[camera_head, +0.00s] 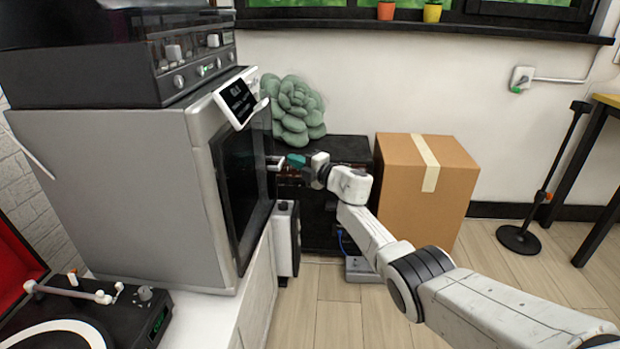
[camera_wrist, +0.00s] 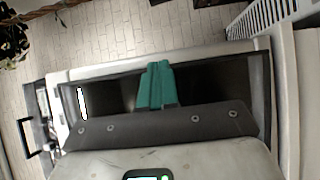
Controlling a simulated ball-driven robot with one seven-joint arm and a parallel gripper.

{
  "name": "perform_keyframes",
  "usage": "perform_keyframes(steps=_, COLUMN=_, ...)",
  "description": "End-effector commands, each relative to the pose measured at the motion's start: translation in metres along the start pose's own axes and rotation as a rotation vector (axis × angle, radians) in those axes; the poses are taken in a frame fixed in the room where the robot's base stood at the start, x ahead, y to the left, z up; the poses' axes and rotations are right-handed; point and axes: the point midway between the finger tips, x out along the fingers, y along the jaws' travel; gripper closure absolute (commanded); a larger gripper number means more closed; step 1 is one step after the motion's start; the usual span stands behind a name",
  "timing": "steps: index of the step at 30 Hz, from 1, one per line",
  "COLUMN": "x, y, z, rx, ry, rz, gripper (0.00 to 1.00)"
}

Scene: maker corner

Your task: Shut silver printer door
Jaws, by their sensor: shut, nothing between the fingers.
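The silver printer (camera_head: 110,190) is a large grey box at the left in the head view, with a dark glass door (camera_head: 240,185) in its front. The door looks flush with the front frame, or nearly so; I cannot tell whether a small gap remains. My gripper (camera_head: 277,163) is shut and empty, close to the right part of the door. I cannot tell whether it touches. In the wrist view my gripper's teal fingers (camera_wrist: 157,80) are together in front of the dark door pane (camera_wrist: 205,83).
A small white-framed screen (camera_head: 240,101) sits at the printer's top front corner. A black device (camera_head: 110,60) stands on top. A turntable (camera_head: 70,320) is at lower left. A cardboard box (camera_head: 425,190) and dark cabinet stand behind my arm.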

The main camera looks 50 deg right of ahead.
Motion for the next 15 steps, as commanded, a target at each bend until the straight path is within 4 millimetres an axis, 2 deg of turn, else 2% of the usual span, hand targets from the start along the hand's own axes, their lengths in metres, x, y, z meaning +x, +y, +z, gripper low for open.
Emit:
perform_keyframes(steps=1, x=0.007, y=-0.005, z=-0.003, rx=-0.002, ry=0.002, rz=0.000, gripper=1.00)
perform_keyframes(steps=6, x=0.023, y=-0.003, z=-0.008, rx=-0.002, ry=0.000, rz=0.001, gripper=1.00)
perform_keyframes(steps=15, x=0.034, y=0.001, z=-0.014, rx=-0.002, ry=0.003, rz=0.001, gripper=1.00)
